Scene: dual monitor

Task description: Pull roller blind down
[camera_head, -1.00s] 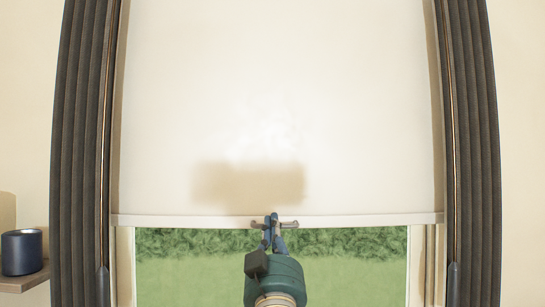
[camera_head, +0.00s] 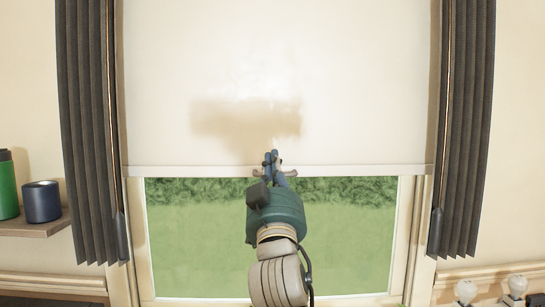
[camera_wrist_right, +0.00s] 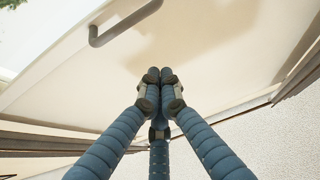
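The pale roller blind (camera_head: 360,90) hangs over the upper part of the window. Its bottom bar (camera_head: 370,170) runs across the frame, and a small curved handle (camera_head: 291,172) sits at its middle. My right gripper (camera_head: 271,155) overlaps the handle in the head view, with its fingertips just above the bar. In the right wrist view, the blue fingers (camera_wrist_right: 160,76) come together with nothing seen between them. The grey handle (camera_wrist_right: 127,24) lies apart from them, at the upper left. Contact with the blind cannot be told. My left gripper is not in view.
Dark curtains hang on the left (camera_head: 88,130) and right (camera_head: 465,130). A shelf (camera_head: 40,226) at left holds a dark blue cup (camera_head: 41,203) and a green container (camera_head: 7,185). White round-topped objects (camera_head: 465,291) stand at lower right. Lawn shows through the window.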

